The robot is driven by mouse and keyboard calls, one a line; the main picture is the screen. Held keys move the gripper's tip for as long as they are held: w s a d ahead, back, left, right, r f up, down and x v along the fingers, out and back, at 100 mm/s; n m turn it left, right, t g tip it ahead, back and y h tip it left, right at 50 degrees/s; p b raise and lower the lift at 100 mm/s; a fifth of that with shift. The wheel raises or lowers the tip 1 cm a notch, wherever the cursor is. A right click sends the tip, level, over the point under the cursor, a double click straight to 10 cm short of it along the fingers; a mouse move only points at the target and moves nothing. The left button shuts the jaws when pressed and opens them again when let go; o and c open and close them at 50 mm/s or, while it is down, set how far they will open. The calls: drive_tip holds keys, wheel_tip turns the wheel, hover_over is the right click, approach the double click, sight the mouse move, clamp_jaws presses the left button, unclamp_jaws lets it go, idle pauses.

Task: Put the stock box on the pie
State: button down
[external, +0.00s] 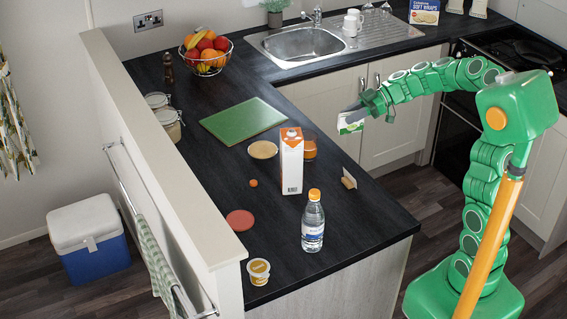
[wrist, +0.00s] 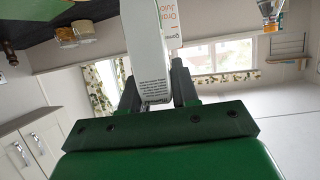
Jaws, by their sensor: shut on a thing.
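The stock box (external: 350,123), small, white and green, is held in the air beyond the counter's right edge. My gripper (external: 370,106) is shut on it. In the wrist view the box (wrist: 154,85) shows a white face with small print between my two fingers (wrist: 157,92). A flat, round, tan thing (external: 262,149), which looks like the pie, lies on the dark counter left of the juice carton. It is well to the left of my gripper and below it. I cannot make out the pie in the wrist view.
The tall juice carton (external: 291,162) stands between my gripper's side and the pie, with an orange jar (external: 309,149) behind it. A water bottle (external: 313,222) and a small wedge (external: 349,179) are nearer the front. A green board (external: 243,121) lies behind the pie.

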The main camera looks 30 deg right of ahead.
drive_tip(key=w, duration=0.9)
drive_tip(key=n+g, duration=0.2)
drive_tip(key=g, duration=0.1)
hover_over(263, 147)
drive_tip(key=shift+a+f, duration=0.1)
drive_tip(key=shift+f, duration=6.95)
drive_tip(key=c, duration=0.8)
unclamp_jaws()
drive_tip(key=shift+f, duration=0.1)
drive_tip(key=shift+c, duration=0.2)
